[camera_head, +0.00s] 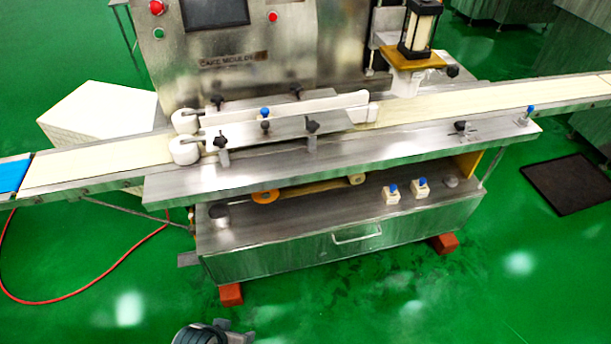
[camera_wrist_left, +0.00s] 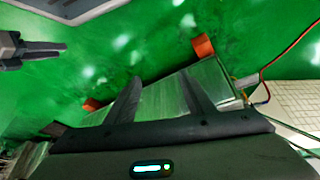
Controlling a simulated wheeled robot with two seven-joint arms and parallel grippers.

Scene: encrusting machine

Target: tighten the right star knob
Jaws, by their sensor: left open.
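Several dark star-shaped knobs are on the machine in the head view. On the front guide plate, one stands at the left end (camera_head: 220,141) and another at the right end (camera_head: 312,126). A further dark knob (camera_head: 460,126) sits on the front ledge farther right. I cannot tell which is the right star knob, nor how tight any is. My left gripper (camera_head: 215,334) is at the bottom edge, well short of the machine and only partly in view. In the left wrist view its fingers (camera_wrist_left: 160,95) are apart and empty. Another gripper (camera_wrist_left: 30,50), likely my right, shows there at upper left.
The conveyor belt (camera_head: 455,104) runs across the machine. Below is a steel cabinet (camera_head: 345,238) with a handle and orange feet. A red hose (camera_head: 95,280) lies on the green floor at left, and a dark mat (camera_head: 568,184) at right. The floor in front is clear.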

